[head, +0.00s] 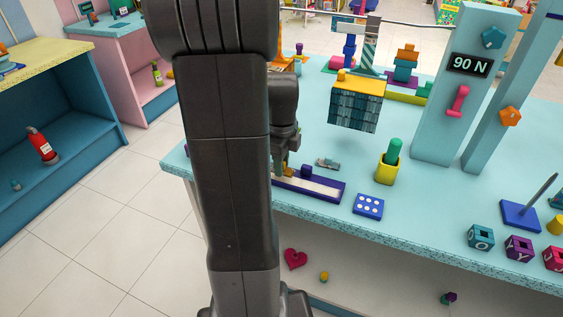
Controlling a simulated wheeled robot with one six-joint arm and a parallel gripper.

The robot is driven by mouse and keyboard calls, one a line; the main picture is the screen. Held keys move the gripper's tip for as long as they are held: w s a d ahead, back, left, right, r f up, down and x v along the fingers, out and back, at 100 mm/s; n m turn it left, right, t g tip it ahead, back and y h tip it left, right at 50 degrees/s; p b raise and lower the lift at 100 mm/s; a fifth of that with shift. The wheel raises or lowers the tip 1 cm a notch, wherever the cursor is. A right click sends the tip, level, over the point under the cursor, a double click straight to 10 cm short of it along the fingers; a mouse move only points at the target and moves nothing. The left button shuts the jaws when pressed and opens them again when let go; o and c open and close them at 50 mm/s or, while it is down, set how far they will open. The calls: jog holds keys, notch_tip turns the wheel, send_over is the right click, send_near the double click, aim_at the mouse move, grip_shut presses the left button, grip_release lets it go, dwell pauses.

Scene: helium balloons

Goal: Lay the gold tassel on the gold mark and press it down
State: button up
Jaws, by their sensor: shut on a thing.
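My gripper (284,166) is partly hidden behind my own dark arm. It points down over the left end of a purple tray with a cream inside (323,190). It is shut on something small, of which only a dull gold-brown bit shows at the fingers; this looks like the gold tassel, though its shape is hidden. I cannot tell whether it touches the tray. I cannot make out the gold mark; my arm covers part of the tray and the counter to its left.
The tray lies near the front edge of a light blue counter (420,224). Close by are a small grey-teal piece (328,163), a blue dotted block (368,206) and a yellow cup with a green peg (387,169). A "90 N" post (438,130) rises right.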

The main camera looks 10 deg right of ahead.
jog(key=shift+f, duration=0.2)
jog(key=shift+f+b, duration=0.3)
jog(key=shift+b, duration=0.05)
jog(key=shift+f+b, duration=0.45)
jog(key=shift+f, duration=0.2)
jog(key=o, duration=1.1)
notch_tip(320, 180, up, 8)
jog(key=p, duration=0.6)
jog(key=shift+p, duration=0.4)
jog(key=shift+f, duration=0.15)
